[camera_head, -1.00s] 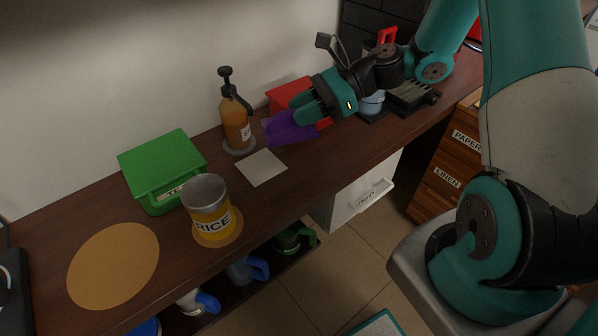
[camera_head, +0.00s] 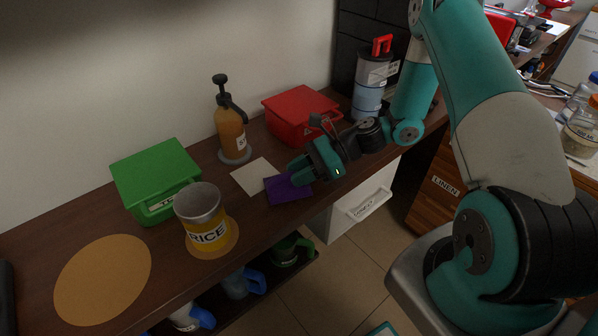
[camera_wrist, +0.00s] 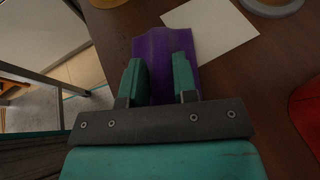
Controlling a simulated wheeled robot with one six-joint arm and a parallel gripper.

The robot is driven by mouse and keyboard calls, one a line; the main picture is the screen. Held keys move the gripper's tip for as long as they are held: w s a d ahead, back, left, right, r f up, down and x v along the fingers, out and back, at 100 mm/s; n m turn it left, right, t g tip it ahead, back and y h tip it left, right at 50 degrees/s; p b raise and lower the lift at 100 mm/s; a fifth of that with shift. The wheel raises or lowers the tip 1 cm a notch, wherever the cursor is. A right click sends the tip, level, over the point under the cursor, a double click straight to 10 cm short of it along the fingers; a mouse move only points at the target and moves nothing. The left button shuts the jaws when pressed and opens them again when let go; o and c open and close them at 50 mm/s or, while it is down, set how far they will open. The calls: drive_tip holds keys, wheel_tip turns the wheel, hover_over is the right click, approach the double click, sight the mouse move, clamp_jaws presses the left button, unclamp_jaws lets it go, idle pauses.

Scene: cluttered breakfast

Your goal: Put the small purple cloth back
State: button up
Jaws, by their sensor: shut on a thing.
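The small purple cloth (camera_head: 284,190) is flat and held by my gripper (camera_head: 299,178) above or at the dark wooden counter, close to its front edge. In the head view its left corner overlaps the edge of a pale square mat (camera_head: 253,176). In the wrist view the purple cloth (camera_wrist: 165,52) lies between and beyond the two teal fingers of my gripper (camera_wrist: 160,75), and the pale mat (camera_wrist: 212,30) shows just past it. I cannot tell whether the cloth touches the counter.
An amber pump bottle (camera_head: 230,130) stands behind the pale mat. A red box (camera_head: 298,115) is behind my gripper. A green box (camera_head: 155,180) and a yellow rice tin (camera_head: 205,222) are to the left. A round tan mat (camera_head: 103,280) lies bare at far left.

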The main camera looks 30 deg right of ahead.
drive_tip(key=shift+f, duration=0.1)
drive_tip(key=o, duration=0.9)
